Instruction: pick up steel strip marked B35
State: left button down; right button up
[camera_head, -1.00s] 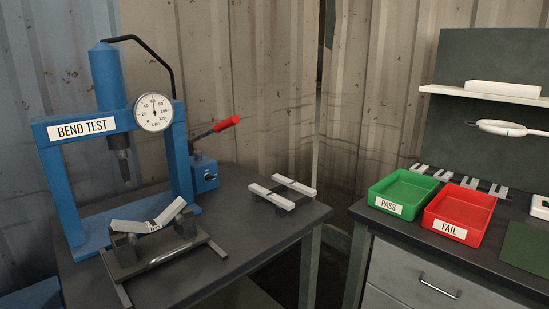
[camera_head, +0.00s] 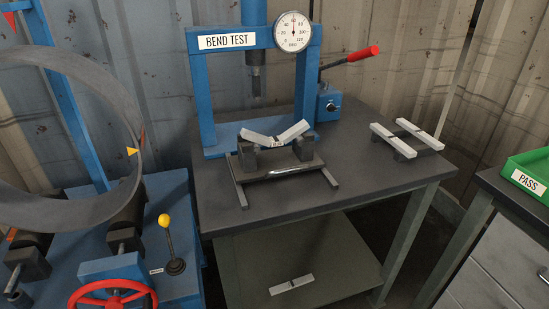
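A bent, V-shaped steel strip (camera_head: 259,139) rests across the dark supports of the bend fixture (camera_head: 275,174), below the ram of the blue press. It has a small label at its middle that is too small to read. Two straight pale strips, a nearer one (camera_head: 393,141) and a farther one (camera_head: 420,133), lie on dark bars at the right of the table. Another pale strip (camera_head: 300,282) with a dark mark lies on the lower shelf. I cannot read B35 on any strip. Neither of my grippers is in view.
The blue press marked BEND TEST (camera_head: 225,41) stands on the dark table (camera_head: 365,185), with a red-handled lever (camera_head: 362,56). A large grey ring (camera_head: 110,80) and blue machine with a red handwheel (camera_head: 112,297) stand left. A green PASS tray (camera_head: 528,180) is at the right edge.

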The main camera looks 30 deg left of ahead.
aim_at(276, 141)
jog(key=z, duration=1.05)
jog(key=i, duration=1.15)
jog(key=u, duration=3.55)
